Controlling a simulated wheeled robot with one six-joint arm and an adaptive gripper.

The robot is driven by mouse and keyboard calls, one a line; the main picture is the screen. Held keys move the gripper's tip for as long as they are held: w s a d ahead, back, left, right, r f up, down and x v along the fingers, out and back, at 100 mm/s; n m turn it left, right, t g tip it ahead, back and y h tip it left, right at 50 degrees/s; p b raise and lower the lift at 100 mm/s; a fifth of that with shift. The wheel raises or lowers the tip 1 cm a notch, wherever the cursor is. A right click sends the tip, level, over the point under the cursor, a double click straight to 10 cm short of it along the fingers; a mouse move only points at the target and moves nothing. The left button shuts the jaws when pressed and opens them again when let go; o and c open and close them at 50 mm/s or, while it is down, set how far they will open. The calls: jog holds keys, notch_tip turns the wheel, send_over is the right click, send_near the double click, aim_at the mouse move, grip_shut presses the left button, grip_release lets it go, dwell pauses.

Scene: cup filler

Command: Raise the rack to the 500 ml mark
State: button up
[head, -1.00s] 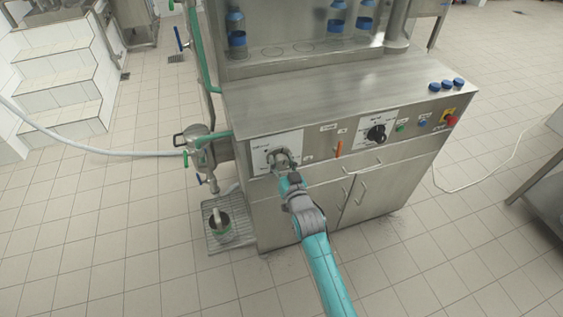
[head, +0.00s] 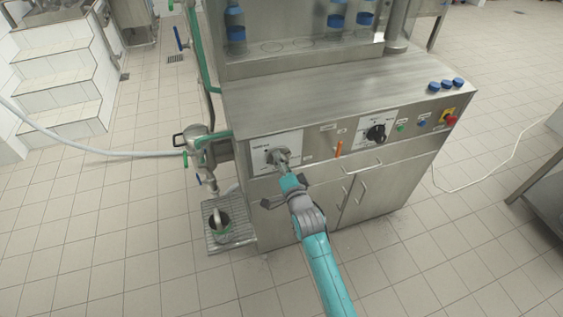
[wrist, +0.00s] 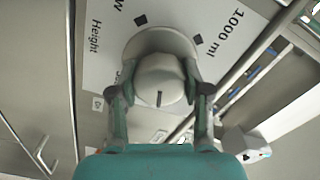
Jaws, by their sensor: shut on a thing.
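The round grey knob (wrist: 160,75) sits on a white plate lettered "Height" and "1000 ml" in the wrist view. A short dark line marks the knob's face. My gripper (wrist: 160,94) is shut on the knob, one finger on each side. In the head view my gripper (head: 284,163) is at the left of the machine front, partly covering the knob and its white plate (head: 261,157). The 500 ml mark cannot be made out.
An orange lever (head: 338,149), a black dial (head: 376,133) and several buttons line the panel to the right. Cabinet handles (head: 361,193) stick out below. Blue caps (head: 446,85) lie on top. Tiled floor in front is clear.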

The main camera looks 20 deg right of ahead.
jog(key=m, duration=0.3)
jog(key=shift+f+m, duration=0.1)
jog(key=shift+m, duration=2.2)
jog(key=o, duration=1.2)
jog(key=s, duration=1.2)
